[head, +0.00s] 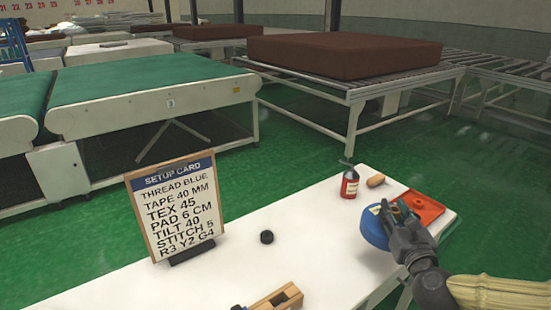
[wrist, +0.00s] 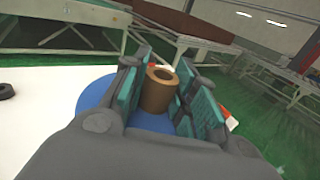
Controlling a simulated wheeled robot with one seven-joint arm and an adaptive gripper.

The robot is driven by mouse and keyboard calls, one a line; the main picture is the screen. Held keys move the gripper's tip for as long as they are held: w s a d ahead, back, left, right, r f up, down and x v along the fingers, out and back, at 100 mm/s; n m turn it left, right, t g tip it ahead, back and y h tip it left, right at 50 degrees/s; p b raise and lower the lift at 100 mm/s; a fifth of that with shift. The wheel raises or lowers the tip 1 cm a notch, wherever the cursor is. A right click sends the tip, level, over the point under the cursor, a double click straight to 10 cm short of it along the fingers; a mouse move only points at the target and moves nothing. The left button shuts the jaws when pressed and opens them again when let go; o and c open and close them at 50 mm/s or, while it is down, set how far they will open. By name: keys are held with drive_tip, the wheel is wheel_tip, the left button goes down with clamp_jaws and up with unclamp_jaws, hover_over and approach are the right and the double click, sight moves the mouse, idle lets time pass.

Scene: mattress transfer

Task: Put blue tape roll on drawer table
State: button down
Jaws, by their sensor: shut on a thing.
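The blue tape roll (head: 374,229) is a round blue disc at the right end of the white table in the head view. My gripper (head: 393,212) is over it and partly hides it. In the wrist view, the blue disc (wrist: 95,98) spreads out below the fingers, and a brown hollow core (wrist: 160,90) stands up between the teal finger pads. My gripper (wrist: 165,95) is shut on the roll at this core. Whether the roll touches the table cannot be told. No drawer can be made out.
The white table (head: 240,250) holds a setup card (head: 174,210), a black roll (head: 267,237), a red bottle (head: 349,184), a tan cylinder (head: 376,181) and a wooden block (head: 279,299). An orange tray (head: 425,212) is just beyond my gripper. A conveyor with a brown mattress (head: 345,55) stands behind.

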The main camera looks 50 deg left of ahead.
drive_tip(key=s+a+f+n+g+y+b, duration=0.2)
drive_tip(key=s+a+g+b, duration=0.15)
drive_tip(key=s+a, duration=0.45)
drive_tip(key=b, duration=0.1)
hover_over(339, 256)
drive_tip(key=shift+t, duration=0.25)
wheel_tip(339, 256, down, 10)
drive_tip(key=shift+w+r, duration=0.1)
drive_tip(key=shift+w, duration=0.05)
drive_tip(key=c, duration=1.1)
unclamp_jaws()
drive_tip(key=shift+c, duration=0.2)
